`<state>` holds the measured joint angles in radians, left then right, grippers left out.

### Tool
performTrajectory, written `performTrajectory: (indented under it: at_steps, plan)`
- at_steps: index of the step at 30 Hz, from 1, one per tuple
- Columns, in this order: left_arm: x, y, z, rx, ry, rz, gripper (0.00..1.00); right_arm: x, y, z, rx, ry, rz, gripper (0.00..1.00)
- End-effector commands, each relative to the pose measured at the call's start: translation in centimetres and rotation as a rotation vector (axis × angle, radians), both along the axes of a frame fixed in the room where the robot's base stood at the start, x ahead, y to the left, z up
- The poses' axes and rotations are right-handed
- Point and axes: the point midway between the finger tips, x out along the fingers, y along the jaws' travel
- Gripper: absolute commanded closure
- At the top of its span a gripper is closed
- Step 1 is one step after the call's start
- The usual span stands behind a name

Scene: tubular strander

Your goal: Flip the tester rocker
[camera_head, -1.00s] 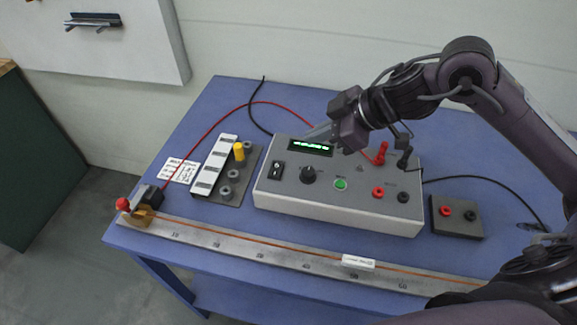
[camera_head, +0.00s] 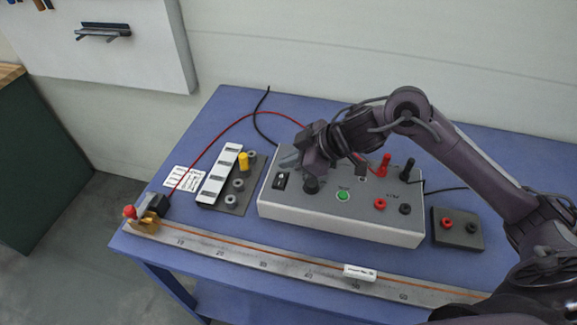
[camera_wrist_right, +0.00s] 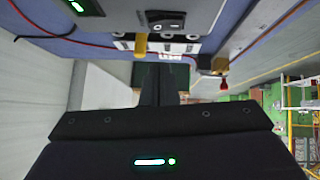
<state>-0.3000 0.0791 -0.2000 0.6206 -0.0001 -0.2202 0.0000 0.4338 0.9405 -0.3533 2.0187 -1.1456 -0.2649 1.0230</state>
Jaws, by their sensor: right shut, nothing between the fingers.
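The tester (camera_head: 330,215) is a light grey box with a sloped top panel on the blue table. Its black rocker (camera_head: 281,181) sits at the left end of the panel, with white marks on it. The rocker also shows upside down at the top of the right wrist view (camera_wrist_right: 165,20). My right gripper (camera_head: 288,160) is over the panel's back left part, its fingers pointing left, just behind and above the rocker. Its fingers are together in the right wrist view (camera_wrist_right: 162,85) and hold nothing. I see no contact with the rocker. My gripper hides the green display in the head view. My left gripper is out of view.
A black knob (camera_head: 311,186) stands close to the rocker, and a green button (camera_head: 343,196) is further right. Red plugs (camera_head: 385,165) and black plugs rise from the panel's right side. A ruler rail (camera_head: 230,250) runs along the front. A holder with a yellow plug (camera_head: 243,161) is left.

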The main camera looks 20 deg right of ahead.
Motion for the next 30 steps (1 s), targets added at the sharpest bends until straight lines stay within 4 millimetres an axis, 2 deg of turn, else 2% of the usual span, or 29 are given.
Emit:
performTrajectory:
  at_steps: [1,3,9,22,26,30]
  plan:
    - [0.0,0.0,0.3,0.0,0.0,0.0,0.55,0.4,0.7,-0.5,0.004,0.003,0.001,1.0]
    - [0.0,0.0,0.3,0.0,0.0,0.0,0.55,0.5,0.3,-2.0,-0.001,0.006,-0.002,1.0]
    - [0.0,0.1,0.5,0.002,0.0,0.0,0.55,0.7,0.1,-4.0,-0.001,0.002,0.0,1.0]
    - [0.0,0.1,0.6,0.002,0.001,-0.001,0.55,0.8,0.0,-4.5,0.0,0.0,0.0,1.0]
    - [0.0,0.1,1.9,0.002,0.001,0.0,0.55,1.0,-0.1,-4.4,0.026,0.04,-0.002,1.0]
    - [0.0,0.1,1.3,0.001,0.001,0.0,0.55,0.9,-0.1,-4.9,0.024,0.039,0.0,1.0]
